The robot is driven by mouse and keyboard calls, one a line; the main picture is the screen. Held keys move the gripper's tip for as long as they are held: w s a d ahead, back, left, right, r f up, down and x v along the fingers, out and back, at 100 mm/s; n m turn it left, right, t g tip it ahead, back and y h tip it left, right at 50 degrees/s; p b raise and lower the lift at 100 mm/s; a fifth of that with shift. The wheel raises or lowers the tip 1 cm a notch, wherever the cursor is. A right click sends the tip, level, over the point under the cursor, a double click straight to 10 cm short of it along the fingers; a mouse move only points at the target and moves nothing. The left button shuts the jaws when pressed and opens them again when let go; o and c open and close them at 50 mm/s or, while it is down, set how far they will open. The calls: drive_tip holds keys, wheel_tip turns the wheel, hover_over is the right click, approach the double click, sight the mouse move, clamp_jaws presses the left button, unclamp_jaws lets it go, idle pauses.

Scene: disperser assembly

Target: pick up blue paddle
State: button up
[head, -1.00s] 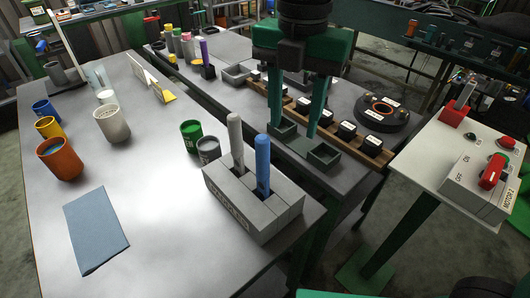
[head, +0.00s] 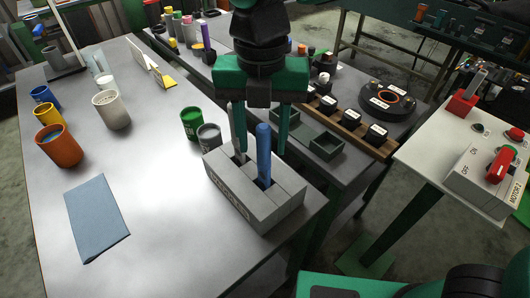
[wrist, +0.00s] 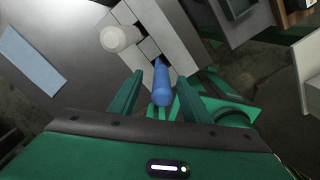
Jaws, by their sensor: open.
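The blue paddle (head: 264,155) stands upright in a slot of the grey holder block (head: 262,212) near the table's right edge. It also shows in the wrist view (wrist: 161,88), lying between my two fingers. My gripper (head: 260,148) is open above the block, one finger on each side of the blue paddle's upper part. A grey paddle (head: 241,160) stands in the neighbouring slot and is partly hidden behind my left finger. It shows as a pale round-ended handle in the wrist view (wrist: 118,38), outside my fingers.
A green cup (head: 191,123) and a grey cup (head: 209,136) stand close behind the block. White (head: 111,109), orange (head: 59,146) and other cups stand at left. A blue-grey sheet (head: 96,217) lies in front.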

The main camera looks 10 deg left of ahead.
sight(264, 151)
drive_tip(key=shift+d+f, duration=0.15)
drive_tip(key=shift+f, duration=1.55)
drive_tip(key=c, duration=1)
